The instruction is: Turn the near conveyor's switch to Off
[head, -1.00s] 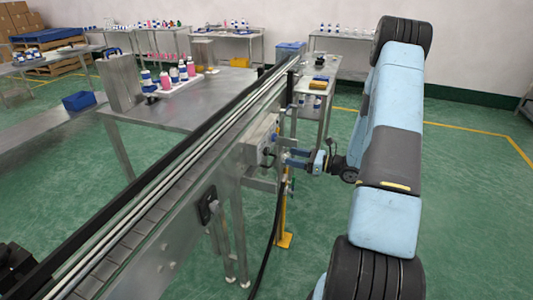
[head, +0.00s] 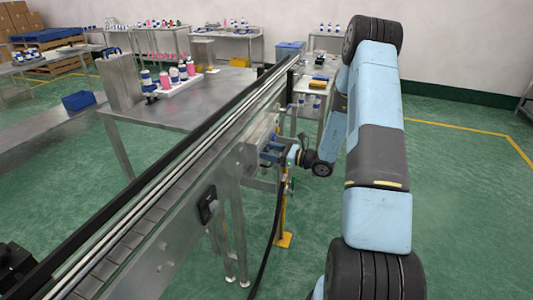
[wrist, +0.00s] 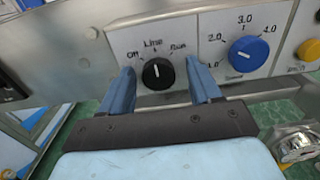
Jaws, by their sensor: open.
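The switch is a black round knob (wrist: 157,74) on a light panel, marked Off, Line and Run from left to right. Its white mark points up, toward Line. My gripper (wrist: 160,82) is open in the wrist view, with one blue finger to the left of the knob and one to the right. I see gaps between the fingers and the knob; I cannot tell how deep the tips reach. In the head view my gripper (head: 271,153) is at the control box (head: 262,128) on the conveyor's side, and it hides the knob.
A blue dial (wrist: 248,54) with numbers sits right of the switch, with a yellow button (wrist: 309,50) beyond it. The conveyor (head: 160,205) runs diagonally through the head view. A black cable (head: 271,245) hangs below the box. Floor to the right is open.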

